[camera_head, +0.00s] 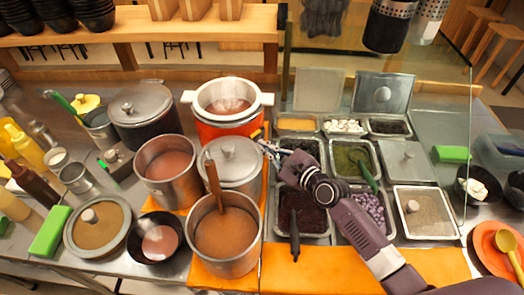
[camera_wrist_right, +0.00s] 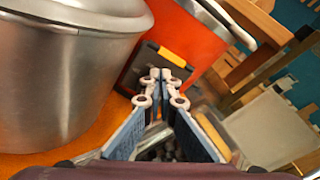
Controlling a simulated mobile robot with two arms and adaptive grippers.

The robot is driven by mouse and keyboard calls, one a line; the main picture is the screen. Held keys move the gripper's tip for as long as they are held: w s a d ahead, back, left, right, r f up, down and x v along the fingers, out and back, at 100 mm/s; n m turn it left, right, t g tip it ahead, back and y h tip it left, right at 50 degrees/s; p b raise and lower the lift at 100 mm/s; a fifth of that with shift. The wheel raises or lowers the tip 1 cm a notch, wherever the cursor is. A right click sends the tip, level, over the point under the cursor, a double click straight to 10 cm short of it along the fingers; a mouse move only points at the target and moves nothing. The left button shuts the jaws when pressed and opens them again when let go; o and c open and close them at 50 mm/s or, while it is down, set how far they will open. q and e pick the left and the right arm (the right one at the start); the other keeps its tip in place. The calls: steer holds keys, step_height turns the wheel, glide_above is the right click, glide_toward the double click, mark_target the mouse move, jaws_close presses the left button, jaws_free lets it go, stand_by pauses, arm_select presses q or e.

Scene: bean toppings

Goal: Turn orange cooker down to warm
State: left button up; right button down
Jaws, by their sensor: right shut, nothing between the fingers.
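The orange cooker (camera_head: 208,133) stands at the back middle of the counter with its white inner pot open and brown liquid inside. In the right wrist view its orange side (camera_wrist_right: 187,32) fills the top, with a dark control panel (camera_wrist_right: 140,66) carrying an orange piece (camera_wrist_right: 173,56). My right gripper (camera_head: 262,143) reaches in from the right to the cooker's front right side. In the wrist view its fingertips (camera_wrist_right: 165,78) are together, in front of the panel and just below the orange piece; I cannot tell whether they touch it. My left gripper is not in view.
A steel pot with a lid (camera_head: 236,160) stands close left of my right gripper. Topping trays (camera_head: 352,157) lie under and right of my arm. A glass screen (camera_head: 420,75) stands behind them. An open pot with a ladle (camera_head: 228,232) is in front.

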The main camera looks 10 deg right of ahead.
steer(key=shift+s+f, duration=0.1)
steer(key=shift+f, duration=0.15)
steer(key=shift+s+a, duration=0.1)
stand_by(0.3)
steer(key=shift+s+a+f+p, duration=0.25)
steer(key=shift+s+a+p, duration=0.1)
steer(key=shift+p, duration=0.1)
steer(key=v, duration=0.3)
steer(key=p+v, duration=0.1)
steer(key=v, duration=0.1)
steer(key=shift+s+d, duration=0.25)
steer(key=shift+d, duration=0.2)
steer(key=shift+s+f, duration=0.1)
stand_by(0.5)
